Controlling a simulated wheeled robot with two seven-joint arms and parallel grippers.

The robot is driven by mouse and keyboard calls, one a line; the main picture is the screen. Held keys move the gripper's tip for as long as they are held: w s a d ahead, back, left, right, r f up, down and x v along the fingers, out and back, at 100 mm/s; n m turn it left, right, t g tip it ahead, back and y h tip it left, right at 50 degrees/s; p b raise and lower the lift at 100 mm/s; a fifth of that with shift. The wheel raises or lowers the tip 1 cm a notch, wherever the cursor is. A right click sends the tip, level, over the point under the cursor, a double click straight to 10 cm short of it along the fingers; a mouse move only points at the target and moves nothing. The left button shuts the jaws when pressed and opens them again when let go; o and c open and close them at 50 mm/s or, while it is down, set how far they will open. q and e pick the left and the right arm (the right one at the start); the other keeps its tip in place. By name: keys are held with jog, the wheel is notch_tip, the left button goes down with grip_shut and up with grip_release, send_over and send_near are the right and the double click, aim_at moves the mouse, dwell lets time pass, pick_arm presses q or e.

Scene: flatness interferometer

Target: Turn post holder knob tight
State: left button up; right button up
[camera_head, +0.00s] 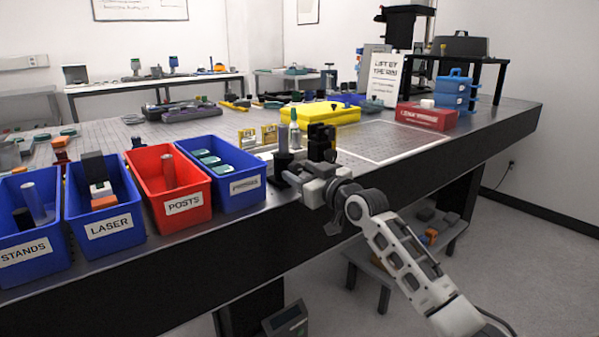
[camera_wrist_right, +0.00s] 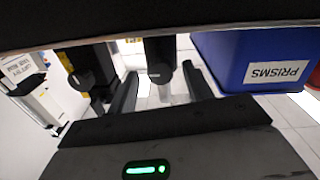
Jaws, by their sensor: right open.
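My right gripper (camera_head: 287,176) reaches in over the table's front edge at the post holders. In the right wrist view my right gripper (camera_wrist_right: 159,78) is open, with one dark finger on each side of a grey post holder's black knob (camera_wrist_right: 160,72). I cannot tell whether the fingers touch the knob. That post holder (camera_wrist_right: 160,50) shows in the head view as a dark upright cylinder (camera_head: 283,137) beside the prisms bin. A second, black post assembly (camera_head: 320,141) stands to its right; it shows in the wrist view (camera_wrist_right: 86,62) with its own knob (camera_wrist_right: 87,81). My left gripper is out of view.
The blue prisms bin (camera_head: 240,194) stands close left of the gripper; it also shows in the wrist view (camera_wrist_right: 228,62). The red posts bin (camera_head: 186,219) and blue laser bin (camera_head: 110,245) stand farther left. A yellow case (camera_head: 330,113) lies behind. The framed tabletop area (camera_head: 385,138) to the right is clear.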

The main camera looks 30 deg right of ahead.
jog(key=shift+w, duration=0.6)
jog(key=c, duration=1)
jog(key=shift+o, duration=0.2)
